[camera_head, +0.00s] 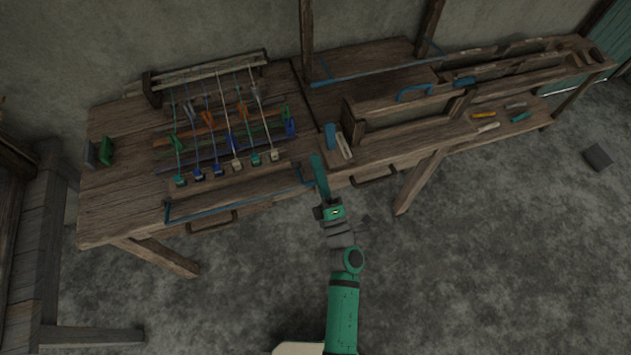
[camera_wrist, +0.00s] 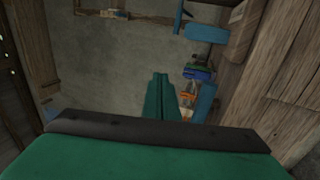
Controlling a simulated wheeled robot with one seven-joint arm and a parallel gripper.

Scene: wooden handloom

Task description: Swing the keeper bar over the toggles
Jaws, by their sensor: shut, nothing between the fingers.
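A thin blue bar (camera_head: 180,217), which looks like the keeper bar, lies along the table's front edge, in front of the strung loom. Behind it is a slanting row of small teal, blue and pale toggles (camera_head: 236,164) at the ends of the cords. My gripper (camera_head: 316,160) is right of the toggles and close to the bar's right end, over the front edge of the bench. Its long green fingers are shut and empty. In the wrist view the shut fingers (camera_wrist: 158,80) point ahead; I cannot tell whether they touch anything.
A blue block (camera_head: 330,136) and a pale piece stand just beyond my fingertips. A wooden frame with a blue handle (camera_head: 413,92) is to the right. Several coloured tools (camera_head: 484,115) lie on the right bench. The floor in front is clear.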

